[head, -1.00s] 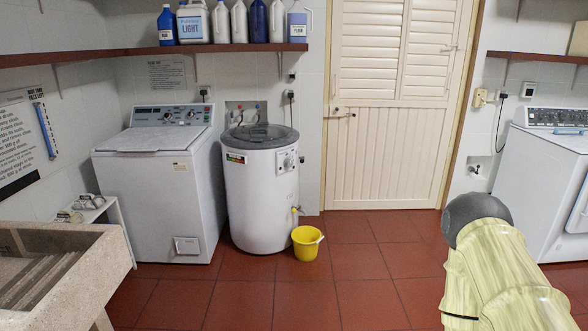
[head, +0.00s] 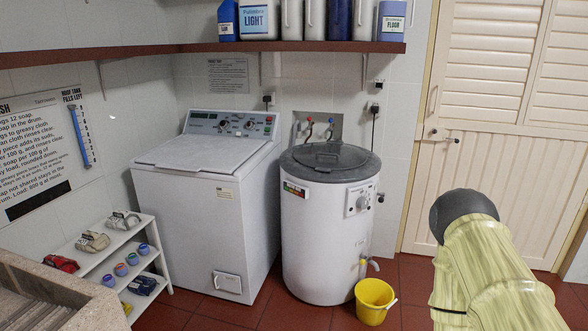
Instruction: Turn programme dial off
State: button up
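A white top-loading washer (head: 200,210) stands against the back wall. Its rear panel (head: 232,123) carries several dark knobs and a small display. A round white drum machine (head: 325,240) with a grey lid stands to its right. A dial (head: 359,202) sits on a light plate on its front right side. The settings of the knobs and dial are too small to read, and I cannot tell which is the programme dial. My arm, in a pale yellow cover with a grey rounded joint, shows at lower right. My gripper is not in view.
A yellow bucket (head: 373,302) stands on the red floor before the drum machine's tap. A white rack (head: 120,262) with small items and a stone washboard sink (head: 60,290) are at lower left. A shelf (head: 220,48) of bottles runs above. A door (head: 505,140) is at right.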

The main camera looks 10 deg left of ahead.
aim_at(224, 124)
jog(key=u, duration=0.6)
jog(key=i, duration=1.8)
jog(key=u, duration=0.55)
jog(key=i, duration=0.35)
jog(key=u, duration=0.2)
